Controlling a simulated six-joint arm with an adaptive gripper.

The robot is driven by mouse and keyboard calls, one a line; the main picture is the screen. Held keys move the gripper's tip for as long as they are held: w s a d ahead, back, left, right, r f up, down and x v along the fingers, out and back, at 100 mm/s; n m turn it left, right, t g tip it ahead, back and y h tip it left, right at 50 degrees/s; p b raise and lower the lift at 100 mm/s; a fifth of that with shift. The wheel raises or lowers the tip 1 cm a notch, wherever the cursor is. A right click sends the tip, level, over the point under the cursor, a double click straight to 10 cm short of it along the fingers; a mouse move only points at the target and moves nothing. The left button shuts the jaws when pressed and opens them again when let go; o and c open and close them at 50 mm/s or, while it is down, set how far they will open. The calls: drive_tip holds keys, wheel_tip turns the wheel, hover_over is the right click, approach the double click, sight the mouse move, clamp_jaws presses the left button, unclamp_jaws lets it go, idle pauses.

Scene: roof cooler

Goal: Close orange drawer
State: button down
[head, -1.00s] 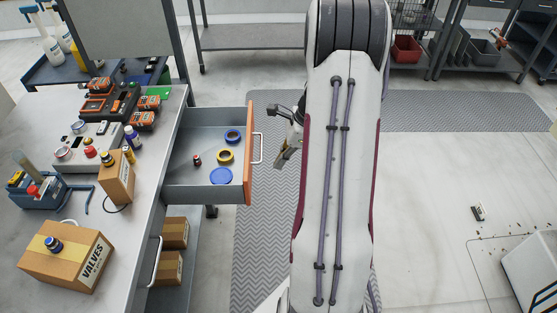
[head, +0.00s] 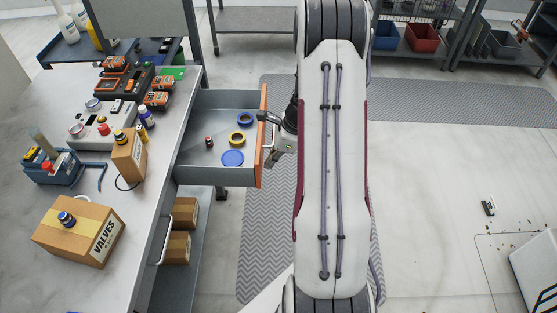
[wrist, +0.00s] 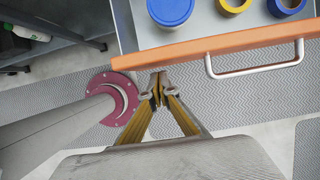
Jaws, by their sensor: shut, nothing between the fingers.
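The orange drawer (head: 262,140) stands pulled out from the right side of the grey workbench, its grey tray uncovered. In the wrist view its orange front (wrist: 180,50) runs across the top, with a pale bar handle (wrist: 254,74) to the right of my fingers. My gripper (wrist: 159,88) is shut and empty. Its fingertips are just outside the orange front, left of the handle; a small gap seems to remain.
The drawer holds a blue lid (head: 232,158), a yellow roll (head: 237,138), a blue roll (head: 245,119) and a small dark red item (head: 209,142). Boxes and tools crowd the workbench top (head: 150,195). A grey patterned mat (head: 262,220) covers the floor beside the drawer.

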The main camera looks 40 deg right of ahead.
drive_tip(key=shift+w+a, duration=0.25)
drive_tip(key=shift+w+a, duration=0.1)
idle(0.3)
drive_tip(key=w+a, duration=1.6)
drive_tip(key=shift+w+a, duration=0.15)
drive_tip(key=shift+s+d, duration=0.5)
drive_tip(key=shift+s, duration=0.05)
drive_tip(key=shift+s+d+r, duration=0.25)
drive_tip(key=shift+s+d, duration=0.7)
drive_tip(key=shift+d, duration=0.1)
drive_tip(key=v, duration=0.9)
drive_tip(key=shift+r, duration=0.25)
